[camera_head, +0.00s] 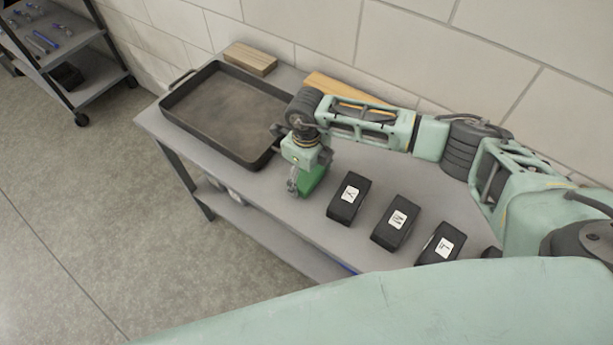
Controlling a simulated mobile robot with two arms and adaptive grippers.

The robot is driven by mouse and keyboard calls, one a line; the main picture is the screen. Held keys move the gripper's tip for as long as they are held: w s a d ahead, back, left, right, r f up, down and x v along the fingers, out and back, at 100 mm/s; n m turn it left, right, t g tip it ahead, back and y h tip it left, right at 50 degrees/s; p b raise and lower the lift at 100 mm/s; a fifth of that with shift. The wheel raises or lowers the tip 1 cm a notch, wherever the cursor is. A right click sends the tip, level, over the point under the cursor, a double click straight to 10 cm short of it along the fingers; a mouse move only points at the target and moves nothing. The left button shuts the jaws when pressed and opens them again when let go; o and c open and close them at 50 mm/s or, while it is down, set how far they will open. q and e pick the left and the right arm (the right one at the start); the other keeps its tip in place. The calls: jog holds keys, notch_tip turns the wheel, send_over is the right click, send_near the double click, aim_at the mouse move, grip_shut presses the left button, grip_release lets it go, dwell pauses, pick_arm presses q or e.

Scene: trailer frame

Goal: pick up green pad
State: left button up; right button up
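The green pad (312,180) stands on the grey table, right under and beside my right gripper (298,186). Part of it is hidden behind the gripper. My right arm reaches in from the right and the gripper points down at the pad. The fingers are small and dark here, and I cannot tell whether they are closed on the pad or just beside it. My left gripper is not in view.
A dark tray (215,105) lies on the table's left part. Wooden blocks (250,59) lie behind it by the wall. Several black blocks with white letter labels (348,198) stand in a row to the right. A tool cart (75,60) stands at the far left.

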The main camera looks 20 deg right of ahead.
aim_at(309, 175)
jog(key=c, duration=0.4)
jog(key=shift+c, duration=0.9)
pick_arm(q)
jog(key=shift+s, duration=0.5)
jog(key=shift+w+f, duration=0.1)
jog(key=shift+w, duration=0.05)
pick_arm(e)
jog(key=shift+r, duration=0.15)
